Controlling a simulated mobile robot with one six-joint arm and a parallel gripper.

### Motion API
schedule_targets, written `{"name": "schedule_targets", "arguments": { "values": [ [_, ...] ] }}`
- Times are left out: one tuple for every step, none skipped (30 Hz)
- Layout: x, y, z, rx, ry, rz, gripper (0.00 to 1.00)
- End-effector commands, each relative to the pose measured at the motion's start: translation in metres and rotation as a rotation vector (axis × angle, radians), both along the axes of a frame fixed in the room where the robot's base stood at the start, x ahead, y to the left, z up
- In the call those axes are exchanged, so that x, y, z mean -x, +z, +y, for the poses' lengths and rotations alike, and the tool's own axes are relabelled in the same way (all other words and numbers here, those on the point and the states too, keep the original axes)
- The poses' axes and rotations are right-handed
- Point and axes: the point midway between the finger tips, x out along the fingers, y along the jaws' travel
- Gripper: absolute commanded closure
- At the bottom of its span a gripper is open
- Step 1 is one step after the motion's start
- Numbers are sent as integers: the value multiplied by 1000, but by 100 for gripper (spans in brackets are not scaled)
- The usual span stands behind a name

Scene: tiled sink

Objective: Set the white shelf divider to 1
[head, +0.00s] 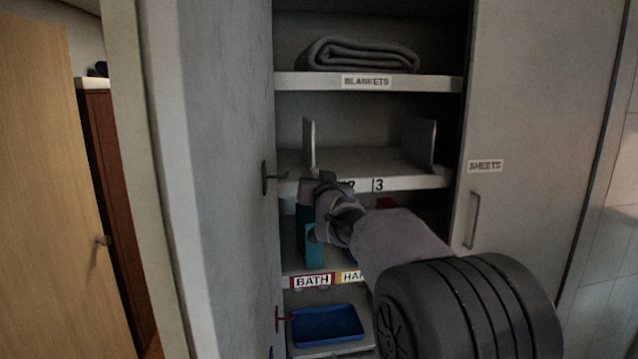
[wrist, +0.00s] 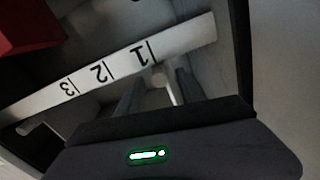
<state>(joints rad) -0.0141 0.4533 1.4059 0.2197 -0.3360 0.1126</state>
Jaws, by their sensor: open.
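The white shelf divider (head: 308,138) stands upright near the left end of the numbered shelf (head: 362,160). In the wrist view, its pale end (wrist: 162,78) is close to the tick beside the 1. My gripper (wrist: 158,96) is open, with one dark finger on each side of this end; I cannot tell whether either touches it. In the head view, my gripper (head: 318,186) is at the shelf's front edge and hides the 1 and part of the 2. The number strip (wrist: 105,70) appears upside down in the wrist view.
A second pale divider (head: 421,142) stands at the right, beyond the 3. A folded blanket (head: 362,55) lies on the shelf above. A teal item (head: 309,240) and a blue tray (head: 327,326) are below. The open left door (head: 225,180) is close beside my gripper.

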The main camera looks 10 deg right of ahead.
Motion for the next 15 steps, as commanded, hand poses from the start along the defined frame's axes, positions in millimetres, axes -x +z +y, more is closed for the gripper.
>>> {"name": "schedule_targets", "arguments": {
  "values": [
    [4,0,0,0,0,-1,55],
    [8,0,0,0,0,-1,55],
    [15,0,0,0,0,-2,55],
    [22,0,1,0,0,-2,55],
    [30,-1,1,-1,0,-1,55],
    [43,-1,1,-1,1,-2,55],
    [54,-1,1,-1,0,-2,55],
    [64,-1,1,-1,0,-2,55],
    [78,0,2,-1,0,-3,55],
    [89,-1,2,-1,0,-3,55],
    [99,0,2,-1,0,-2,55],
    [112,0,2,-1,0,-2,55],
    [121,-1,2,0,0,-2,55],
    [129,0,3,0,0,-3,55],
    [139,0,3,0,1,-3,55]
  ]
}}
